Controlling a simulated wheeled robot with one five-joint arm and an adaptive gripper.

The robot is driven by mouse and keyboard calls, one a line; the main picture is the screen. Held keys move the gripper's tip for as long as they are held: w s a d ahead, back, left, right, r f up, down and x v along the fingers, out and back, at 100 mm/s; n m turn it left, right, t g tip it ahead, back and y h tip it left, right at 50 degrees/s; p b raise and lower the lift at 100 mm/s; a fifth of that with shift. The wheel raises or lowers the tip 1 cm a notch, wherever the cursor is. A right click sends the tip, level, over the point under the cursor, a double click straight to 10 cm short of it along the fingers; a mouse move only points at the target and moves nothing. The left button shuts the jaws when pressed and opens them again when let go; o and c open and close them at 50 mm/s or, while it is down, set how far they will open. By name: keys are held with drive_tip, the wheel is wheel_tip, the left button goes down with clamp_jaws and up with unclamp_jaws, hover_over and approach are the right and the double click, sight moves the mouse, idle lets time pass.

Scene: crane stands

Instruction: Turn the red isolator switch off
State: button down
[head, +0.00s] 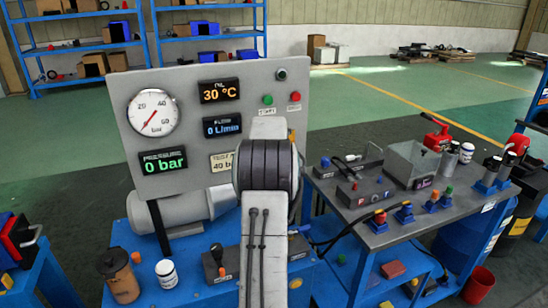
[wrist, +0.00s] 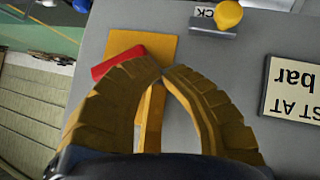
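The red isolator switch handle (wrist: 118,60) shows in the wrist view, lying slanted across a yellow backing plate (wrist: 148,44) on the grey panel. My gripper (wrist: 164,71) has its two brown fingers bowed, with the tips together or nearly so. The left finger covers the lower right part of the handle. I cannot tell whether it touches the handle. A yellow strip shows between the fingers. In the head view my arm stands in front of the grey panel (head: 330,75) and hides the switch.
A gauge (head: 152,112), several displays, a green button (head: 267,99) and a red button (head: 295,96) are on the panel. A yellow knob (wrist: 228,14) and a label plate (wrist: 292,90) are near my gripper. A cluttered bench (head: 345,205) stands at right.

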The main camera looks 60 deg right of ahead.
drive_tip(key=shift+s+d+f+b, duration=0.1)
drive_tip(key=shift+d+f+b, duration=0.1)
drive_tip(key=shift+f+b, duration=1.9)
drive_tip(key=shift+r+b, duration=0.3)
drive_tip(key=shift+b, duration=0.15)
drive_tip(key=shift+r, duration=0.2)
